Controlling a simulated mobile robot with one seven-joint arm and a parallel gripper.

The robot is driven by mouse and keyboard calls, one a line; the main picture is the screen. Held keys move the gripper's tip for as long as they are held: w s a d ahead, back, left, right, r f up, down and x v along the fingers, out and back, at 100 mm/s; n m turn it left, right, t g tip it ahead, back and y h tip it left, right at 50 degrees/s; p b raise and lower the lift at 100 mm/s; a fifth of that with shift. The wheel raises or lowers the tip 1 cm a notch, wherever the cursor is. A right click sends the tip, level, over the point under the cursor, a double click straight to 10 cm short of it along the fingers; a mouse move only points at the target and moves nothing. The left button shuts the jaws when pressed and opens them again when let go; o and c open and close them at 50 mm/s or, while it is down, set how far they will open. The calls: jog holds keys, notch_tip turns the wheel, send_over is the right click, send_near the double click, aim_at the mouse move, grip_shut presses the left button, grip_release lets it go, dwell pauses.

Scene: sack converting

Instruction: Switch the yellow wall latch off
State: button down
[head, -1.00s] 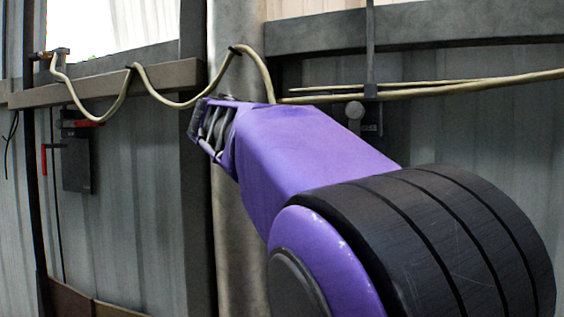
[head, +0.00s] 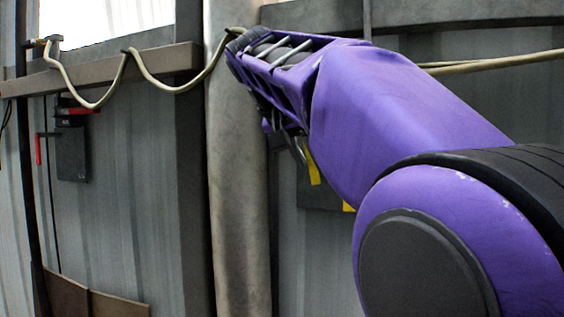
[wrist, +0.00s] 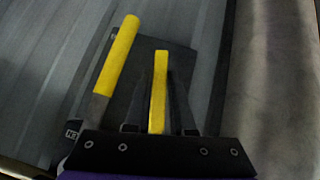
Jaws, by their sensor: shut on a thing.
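The yellow wall latch shows in the wrist view as a dark plate (wrist: 188,70) with two yellow parts. A flat upright yellow bar (wrist: 158,75) stands between the dark fingers of my gripper (wrist: 159,105), which is shut on it. A rounded yellow handle (wrist: 118,55) on a grey stem leans to the right, left of the fingers and apart from them. In the head view my arm hides most of the latch. Some yellow (head: 312,168) and part of the dark plate (head: 318,196) show below my wrist.
A round pale post (head: 237,190) stands just left of my arm. A dark box (head: 72,152) with a red lever (head: 39,150) is on the wall farther left. A looping cable (head: 160,83) runs along the rail. The wall is corrugated grey metal.

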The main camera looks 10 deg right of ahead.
jog(key=shift+w+a+m+t+y+b, duration=0.3)
jog(key=shift+a+m+t+y, duration=0.2)
jog(key=shift+y, duration=0.3)
jog(key=c, duration=0.8)
grip_release()
jog(key=shift+a, duration=0.1)
jog(key=shift+o, duration=0.2)
jog(key=shift+r, duration=0.1)
